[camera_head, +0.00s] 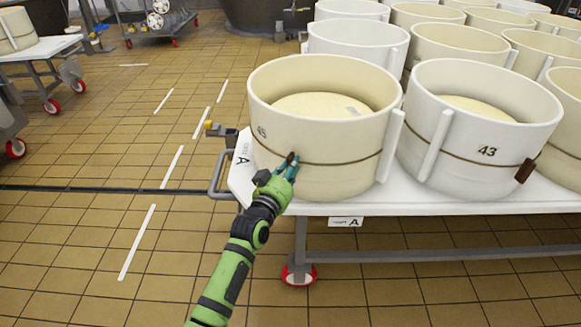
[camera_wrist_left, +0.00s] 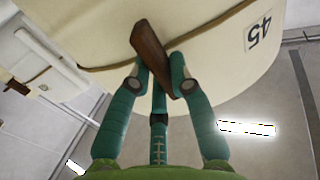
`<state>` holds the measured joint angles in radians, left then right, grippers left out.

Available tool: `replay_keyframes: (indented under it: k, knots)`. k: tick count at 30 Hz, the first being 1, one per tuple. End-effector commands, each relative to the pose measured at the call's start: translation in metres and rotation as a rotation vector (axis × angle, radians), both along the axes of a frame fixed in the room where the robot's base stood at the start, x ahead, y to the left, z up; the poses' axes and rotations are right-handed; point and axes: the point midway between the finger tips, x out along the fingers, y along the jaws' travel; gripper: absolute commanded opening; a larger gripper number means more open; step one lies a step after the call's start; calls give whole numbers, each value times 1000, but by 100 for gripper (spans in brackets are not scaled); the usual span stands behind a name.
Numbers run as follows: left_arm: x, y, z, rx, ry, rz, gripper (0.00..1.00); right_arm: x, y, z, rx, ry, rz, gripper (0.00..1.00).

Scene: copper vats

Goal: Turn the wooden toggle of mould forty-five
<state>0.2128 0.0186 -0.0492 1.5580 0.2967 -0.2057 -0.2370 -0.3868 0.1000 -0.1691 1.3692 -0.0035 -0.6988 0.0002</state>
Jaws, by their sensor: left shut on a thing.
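Mould forty-five (camera_head: 330,180) is a cream round tub with a cord around it, at the front left corner of the white table in the head view. Its number label shows in the left wrist view, on the mould's wall (camera_wrist_left: 225,55). The brown wooden toggle (camera_wrist_left: 150,50) sits at the cord and stands tilted, its lower end between my left fingers. My left gripper (camera_head: 287,168) is shut on the toggle; in the left wrist view its teal fingers (camera_wrist_left: 158,82) press on both sides of it. My right gripper is not in view.
Mould 43 (camera_head: 480,125) stands right of mould forty-five, with a wooden toggle (camera_head: 525,171) at its right side. More moulds fill the table behind. The white wheeled table (camera_head: 430,209) has a grey handle (camera_head: 216,178) at its left end.

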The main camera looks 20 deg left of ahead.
Motion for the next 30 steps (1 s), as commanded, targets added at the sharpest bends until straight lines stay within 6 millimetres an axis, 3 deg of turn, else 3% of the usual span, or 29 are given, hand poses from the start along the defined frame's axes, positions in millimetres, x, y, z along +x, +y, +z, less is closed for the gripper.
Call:
replay_keyframes:
  k: [11,30]
  knots:
    - [0,2,3,-225,27,0,0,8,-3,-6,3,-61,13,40]
    - [1,7,1,-832,88,1,0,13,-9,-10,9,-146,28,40]
